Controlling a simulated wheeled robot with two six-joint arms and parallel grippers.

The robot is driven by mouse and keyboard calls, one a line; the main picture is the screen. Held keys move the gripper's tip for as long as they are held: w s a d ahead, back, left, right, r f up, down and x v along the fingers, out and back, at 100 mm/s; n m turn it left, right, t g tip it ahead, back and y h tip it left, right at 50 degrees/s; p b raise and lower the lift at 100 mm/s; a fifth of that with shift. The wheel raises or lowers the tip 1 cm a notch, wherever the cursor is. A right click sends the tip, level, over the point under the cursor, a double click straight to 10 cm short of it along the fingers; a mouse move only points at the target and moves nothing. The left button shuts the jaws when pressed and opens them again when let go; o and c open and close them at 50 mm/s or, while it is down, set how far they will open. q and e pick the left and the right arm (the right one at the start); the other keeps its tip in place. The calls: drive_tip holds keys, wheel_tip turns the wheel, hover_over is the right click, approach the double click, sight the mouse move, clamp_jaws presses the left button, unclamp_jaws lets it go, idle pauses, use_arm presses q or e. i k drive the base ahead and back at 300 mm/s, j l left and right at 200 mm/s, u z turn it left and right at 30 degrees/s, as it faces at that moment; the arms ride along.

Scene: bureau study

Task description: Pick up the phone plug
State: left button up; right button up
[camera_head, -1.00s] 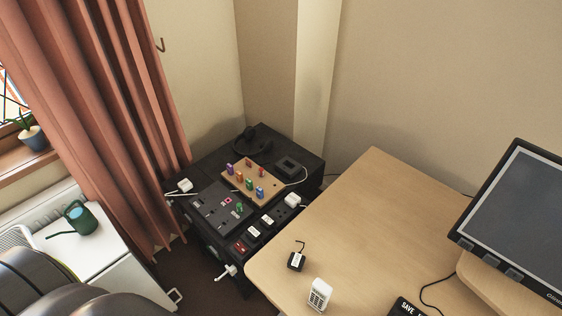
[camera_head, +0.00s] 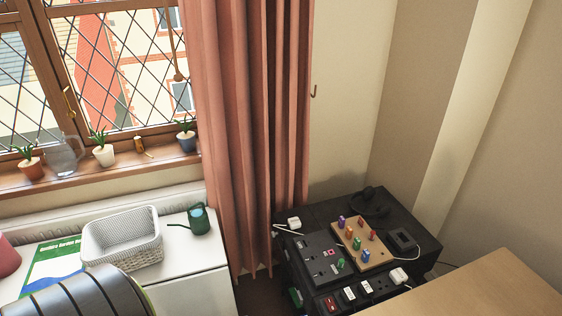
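No plug can be read as the phone plug from here; labels are too small. Plugs show on the black cabinet (camera_head: 330,213) at the lower right. A white plug (camera_head: 294,223) lies at its left back corner. Another white plug (camera_head: 398,276) with a cable sits at the front right. Neither of my grippers is in view.
A wooden board (camera_head: 378,256) with several coloured pegs and a black socket panel (camera_head: 313,257) cover the cabinet top. A bare desk corner (camera_head: 480,292) is at the lower right. A white basket (camera_head: 122,240) and a green watering can (camera_head: 198,219) stand on the white surface at left.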

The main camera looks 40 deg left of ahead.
sight(294, 223)
drive_tip(key=k+u, duration=0.1)
drive_tip(key=u, duration=0.25)
drive_tip(key=k+j+u, duration=0.15)
drive_tip(key=u, duration=0.2)
drive_tip(key=k+j+u, duration=0.1)
drive_tip(key=u, duration=0.2)
